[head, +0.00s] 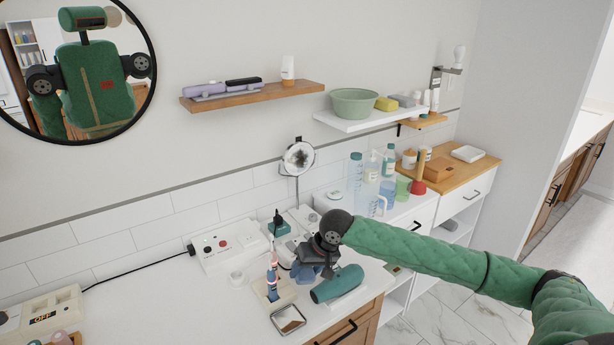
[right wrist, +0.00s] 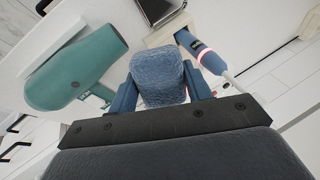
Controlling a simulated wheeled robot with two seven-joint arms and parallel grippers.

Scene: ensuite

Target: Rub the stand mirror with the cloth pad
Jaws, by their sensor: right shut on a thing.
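The stand mirror (head: 298,158) is a small round mirror with a dark smudge on its face, on a thin stand by the back wall. My right gripper (head: 312,270) is low over the counter, in front of the mirror and below it, clear of its face. In the right wrist view my right gripper (right wrist: 158,88) is shut on the cloth pad (right wrist: 158,75), a textured blue block between the two blue fingers. In the head view the pad is largely hidden by the gripper. The mirror does not show in the wrist view. My left gripper is not in view.
A teal hair dryer (head: 338,285) lies right beside the gripper. An electric toothbrush (head: 272,284) stands to its left, with a small silver-framed square item (head: 288,319) in front. A white switch box (head: 228,245) is behind. Bottles (head: 355,175) crowd the right. The left counter has free room.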

